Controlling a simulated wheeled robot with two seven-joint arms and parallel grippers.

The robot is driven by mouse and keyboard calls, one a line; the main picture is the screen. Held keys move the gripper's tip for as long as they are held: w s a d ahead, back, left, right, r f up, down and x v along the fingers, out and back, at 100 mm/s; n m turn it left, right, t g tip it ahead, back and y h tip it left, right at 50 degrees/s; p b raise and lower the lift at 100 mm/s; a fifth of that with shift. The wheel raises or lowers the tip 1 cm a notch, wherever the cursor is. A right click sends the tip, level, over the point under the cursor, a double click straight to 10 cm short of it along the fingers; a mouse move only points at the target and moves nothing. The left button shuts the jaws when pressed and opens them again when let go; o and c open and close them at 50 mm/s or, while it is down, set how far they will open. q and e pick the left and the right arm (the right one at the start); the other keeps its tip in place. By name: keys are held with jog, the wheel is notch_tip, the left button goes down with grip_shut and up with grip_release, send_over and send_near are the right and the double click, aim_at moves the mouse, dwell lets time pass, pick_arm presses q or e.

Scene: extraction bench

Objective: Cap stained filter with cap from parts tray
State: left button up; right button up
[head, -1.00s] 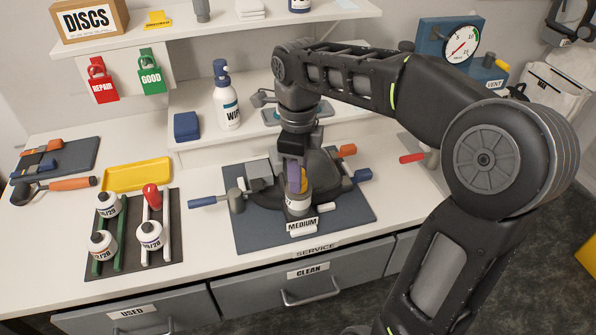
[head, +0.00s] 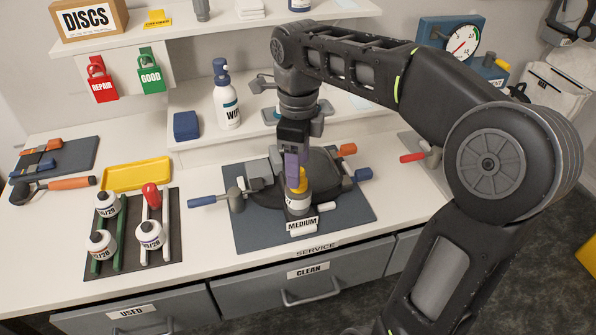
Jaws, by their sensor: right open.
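A white filter (head: 298,204) with a darker base stands upright on the dark mat, behind the MEDIUM label. A yellow-orange cap (head: 300,183) shows at its top, partly hidden by a purple finger; I cannot tell how firmly it is seated. My right gripper (head: 297,178) points down just above the filter and is open, its fingers around or just above the cap. A yellow tray (head: 138,176) at the left looks empty. My left gripper is out of view.
A rack (head: 128,262) at the left holds several white bottles and a red-topped piece. A dark round fixture (head: 262,196) with blue and orange handles stands behind the filter. A spray bottle (head: 227,103) stands on the shelf.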

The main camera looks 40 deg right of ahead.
notch_tip(320, 180, up, 5)
jog(key=p, duration=0.3)
jog(key=shift+p, duration=0.35)
dwell(0.4)
